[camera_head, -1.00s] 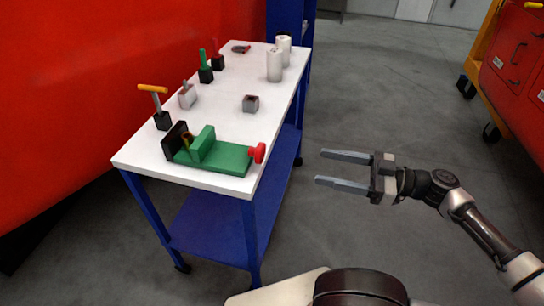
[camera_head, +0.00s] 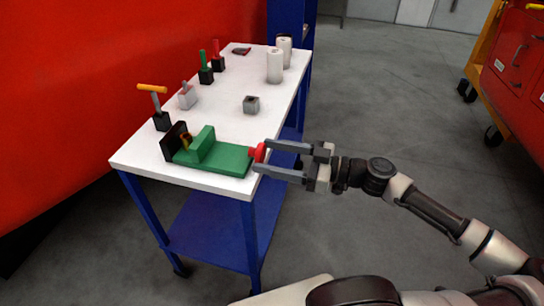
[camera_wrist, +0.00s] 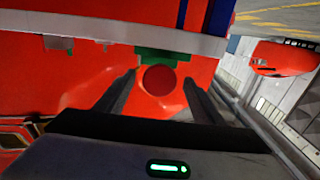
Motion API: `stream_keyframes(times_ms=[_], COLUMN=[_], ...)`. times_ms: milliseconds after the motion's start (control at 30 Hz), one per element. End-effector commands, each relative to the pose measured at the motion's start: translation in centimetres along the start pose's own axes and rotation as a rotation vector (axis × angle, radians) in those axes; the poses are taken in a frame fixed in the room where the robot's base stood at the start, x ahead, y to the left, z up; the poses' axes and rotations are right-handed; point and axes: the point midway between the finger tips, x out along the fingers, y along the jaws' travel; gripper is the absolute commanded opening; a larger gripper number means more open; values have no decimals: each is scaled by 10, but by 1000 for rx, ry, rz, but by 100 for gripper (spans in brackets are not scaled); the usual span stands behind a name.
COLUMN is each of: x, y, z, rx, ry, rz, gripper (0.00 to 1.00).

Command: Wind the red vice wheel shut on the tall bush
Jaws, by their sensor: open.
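The green vice (camera_head: 222,156) lies near the front edge of the white table, its black fixed jaw at the left and its green moving jaw beside it. The tall bush (camera_head: 187,141) is a small brass-coloured piece between the jaws, partly hidden. The red vice wheel (camera_head: 258,152) is at the vice's right end, just past the table edge. My gripper (camera_head: 262,156) is open, its two fingers reaching left with the tips on either side of the wheel. The wheel (camera_wrist: 160,80) also shows round and centred between my fingers (camera_wrist: 160,85) in the wrist view. Contact cannot be told.
The white table (camera_head: 205,120) on blue legs also holds an orange-handled tool (camera_head: 154,98), a grey block (camera_head: 251,104), green and red handled tools and two white rolls (camera_head: 275,65). A red wall stands at the left.

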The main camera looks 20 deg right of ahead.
Motion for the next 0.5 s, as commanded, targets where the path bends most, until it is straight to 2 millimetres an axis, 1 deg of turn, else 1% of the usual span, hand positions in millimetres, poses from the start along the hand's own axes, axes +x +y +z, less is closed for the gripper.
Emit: stream_keyframes(times_ms=[133,367,400,500], x=[0,0,0,0], y=[0,0,0,0], z=[0,0,0,0], rx=[0,0,0,3], ry=[0,0,0,0], rz=[0,0,0,0], gripper=[62,23,21,21])
